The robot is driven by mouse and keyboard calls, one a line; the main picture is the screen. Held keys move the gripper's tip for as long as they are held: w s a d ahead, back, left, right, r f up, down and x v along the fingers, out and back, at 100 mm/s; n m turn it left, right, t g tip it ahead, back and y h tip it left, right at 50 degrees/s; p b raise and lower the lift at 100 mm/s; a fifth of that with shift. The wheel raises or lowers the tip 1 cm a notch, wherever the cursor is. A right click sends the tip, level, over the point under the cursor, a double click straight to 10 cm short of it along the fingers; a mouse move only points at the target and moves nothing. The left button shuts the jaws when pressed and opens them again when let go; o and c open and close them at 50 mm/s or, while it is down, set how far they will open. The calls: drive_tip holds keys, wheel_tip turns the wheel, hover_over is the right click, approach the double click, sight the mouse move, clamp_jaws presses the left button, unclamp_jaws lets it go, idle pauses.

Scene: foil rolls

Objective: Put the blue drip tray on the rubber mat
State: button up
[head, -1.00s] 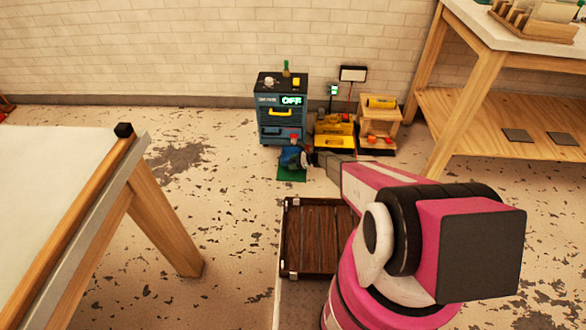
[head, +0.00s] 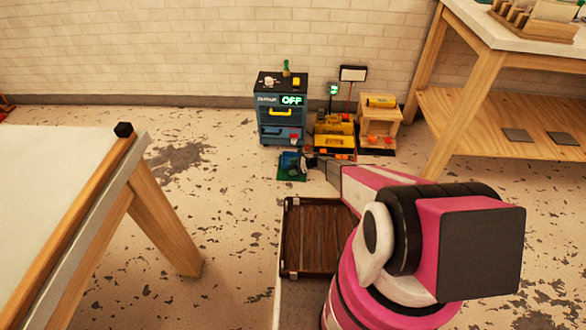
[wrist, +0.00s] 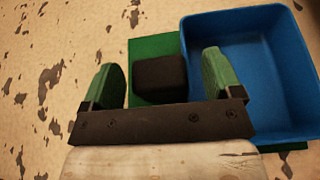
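The blue drip tray (wrist: 265,70) is an open box at the right of the wrist view. It is small in the head view (head: 289,160), over the green rubber mat (head: 291,177). In the wrist view the mat (wrist: 140,50) shows left of the tray and at its lower edge. The tray appears to rest on it. My gripper (wrist: 160,85) has green fingertips spread apart. A dark block (wrist: 160,78), perhaps the tray's handle, lies between them with gaps on both sides. The right fingertip overlaps the tray's near-left part. In the head view my gripper (head: 308,162) is tiny beside the tray.
A blue cabinet (head: 281,115) with an OFF display stands behind the mat. Yellow bins (head: 334,140) and a small wooden shelf (head: 379,122) stand right of it. A brown slatted crate (head: 316,235) is nearer. A workbench is at right, a table at left. Floor left of the mat is clear.

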drive_tip(key=shift+r, duration=0.25)
drive_tip(key=v, duration=1.1)
drive_tip(key=s+d+r+n+h, duration=0.4)
drive_tip(key=s+r+n, duration=0.2)
drive_tip(key=s+r, duration=0.5)
drive_tip(key=s+d+r+n+h, duration=0.5)
drive_tip(key=s+r, duration=0.6)
drive_tip(key=r, duration=0.8)
drive_tip(key=s+d+r+n+h, duration=0.4)
drive_tip(key=s+r+n, duration=0.3)
drive_tip(key=s+r, duration=0.4)
wheel_tip(320, 180, up, 5)
drive_tip(key=shift+s+d+r, duration=0.1)
drive_tip(key=shift+s+d, duration=0.1)
drive_tip(key=shift+s, duration=0.15)
